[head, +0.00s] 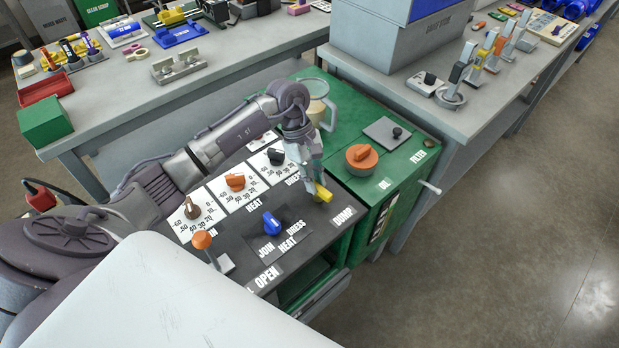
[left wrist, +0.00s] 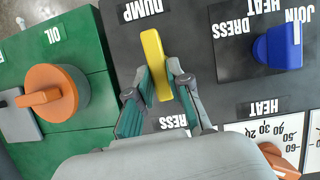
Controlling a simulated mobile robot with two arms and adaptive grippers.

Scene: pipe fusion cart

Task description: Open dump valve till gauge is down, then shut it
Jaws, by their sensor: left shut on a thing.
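The dump valve has a yellow lever handle (head: 323,194) beside the DUMP label at the right end of the black panel. In the left wrist view the yellow handle (left wrist: 155,64) lies lengthwise between the fingers. My left gripper (head: 317,182) comes down from above and is shut on this handle; it also shows in the left wrist view (left wrist: 160,78). I cannot pick out a pressure gauge needle; part of the panel behind the handle is hidden by my gripper and arm. My right gripper is not in view.
White dials with a black knob (head: 276,157), an orange knob (head: 235,181) and a brown knob (head: 192,208) line the panel. A blue selector (head: 271,223) and an orange-tipped lever (head: 202,239) sit nearer. An orange oil cap (head: 361,158) stands on the green top. Open floor lies right.

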